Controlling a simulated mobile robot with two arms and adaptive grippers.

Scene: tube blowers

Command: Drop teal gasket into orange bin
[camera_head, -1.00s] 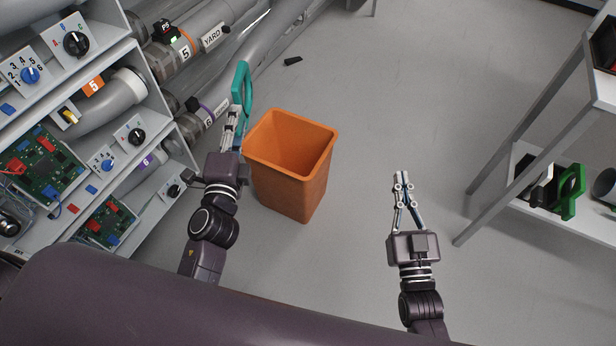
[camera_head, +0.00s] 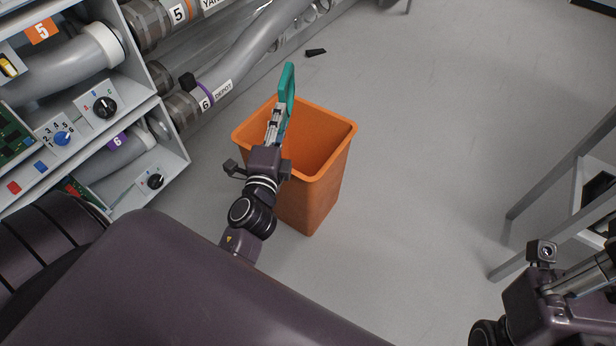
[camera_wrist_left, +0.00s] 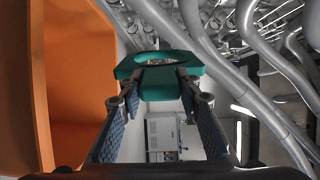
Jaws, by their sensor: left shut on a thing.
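The teal gasket (camera_head: 287,88) is a flat ring, held upright in the head view. My left gripper (camera_head: 276,122) is shut on its near end. In the head view the gasket and gripper overlap the left part of the orange bin (camera_head: 335,160), which stands open on the floor. In the left wrist view the gasket (camera_wrist_left: 172,88) sits between the fingertips, and the orange bin (camera_wrist_left: 75,80) fills the left side. My right arm shows at the lower right of the head view, but its fingertips are out of frame.
A shelf unit (camera_head: 150,120) with pipes, dials and circuit boards stands at the left. A grey-framed table (camera_head: 560,190) is at the right. A small black object (camera_head: 316,52) lies on the floor. The floor right of the bin is clear.

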